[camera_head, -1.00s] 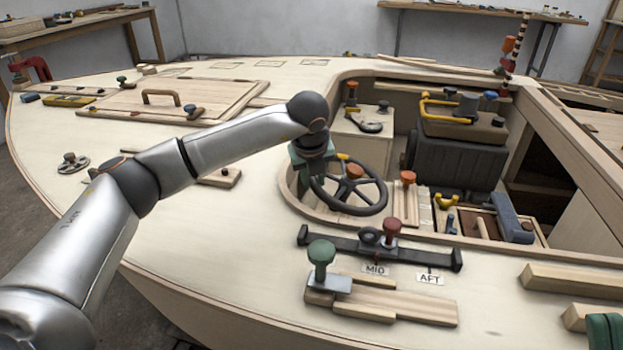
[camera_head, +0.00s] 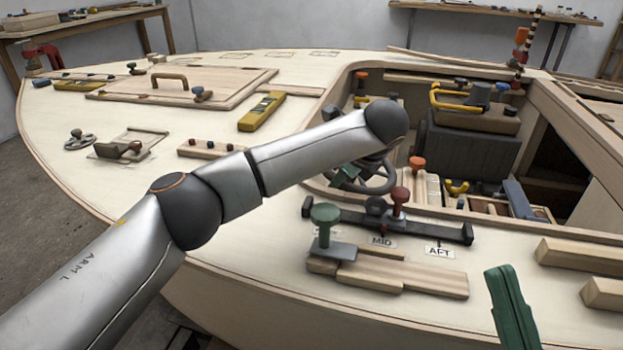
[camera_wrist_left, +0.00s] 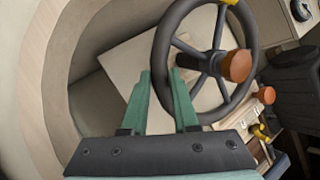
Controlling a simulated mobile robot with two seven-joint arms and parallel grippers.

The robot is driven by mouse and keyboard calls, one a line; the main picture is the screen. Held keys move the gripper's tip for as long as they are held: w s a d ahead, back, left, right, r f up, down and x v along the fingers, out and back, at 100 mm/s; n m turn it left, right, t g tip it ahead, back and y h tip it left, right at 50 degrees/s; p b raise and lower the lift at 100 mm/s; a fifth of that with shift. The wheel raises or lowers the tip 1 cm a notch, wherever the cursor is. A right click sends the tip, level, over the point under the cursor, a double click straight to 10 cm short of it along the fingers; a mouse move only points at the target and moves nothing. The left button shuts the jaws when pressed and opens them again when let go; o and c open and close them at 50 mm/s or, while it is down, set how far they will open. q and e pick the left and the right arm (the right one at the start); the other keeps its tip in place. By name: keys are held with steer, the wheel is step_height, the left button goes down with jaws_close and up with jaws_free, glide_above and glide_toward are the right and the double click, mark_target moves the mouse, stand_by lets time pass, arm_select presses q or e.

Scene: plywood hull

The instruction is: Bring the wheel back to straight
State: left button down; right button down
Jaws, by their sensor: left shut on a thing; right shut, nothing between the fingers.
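The dark steering wheel (camera_head: 388,184) sits in the cockpit, its far part and hub hidden behind my left arm in the head view. In the left wrist view the wheel (camera_wrist_left: 240,98) shows spokes, an orange hub knob (camera_wrist_left: 236,66) and a yellow mark (camera_wrist_left: 230,3) at the rim's top. My left gripper (camera_head: 347,180), with green fingers, is at the wheel's near left side; in the left wrist view its fingers (camera_wrist_left: 160,74) straddle the rim and are shut on it. My right gripper (camera_head: 508,300) is shut and empty over the deck at the lower right.
A black slotted bar (camera_head: 430,227) with a red knob and MID and AFT labels lies near the wheel. A green-knobbed clamp (camera_head: 325,225) stands on wooden strips in front. A black case (camera_head: 470,150) fills the cockpit's far side. Wooden blocks (camera_head: 585,256) lie at right.

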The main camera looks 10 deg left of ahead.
arm_select(q)
steer(key=shift+s+d+f+n+y+b, duration=0.2)
steer(key=shift+d+f+n+y+b, duration=0.15)
steer(key=shift+d+n, duration=0.25)
steer(key=shift+r, duration=0.1)
steer(key=c, duration=1)
jaws_free()
steer(key=shift+o, duration=0.2)
steer(key=shift+r, duration=0.1)
steer(key=shift+s+d+r, duration=0.1)
steer(key=shift+r, duration=0.2)
steer(key=p+v, duration=0.2)
steer(key=v, duration=0.9)
steer(key=shift+s+d+r+p, duration=0.2)
steer(key=shift+s+p, duration=0.1)
steer(key=shift+p, duration=0.1)
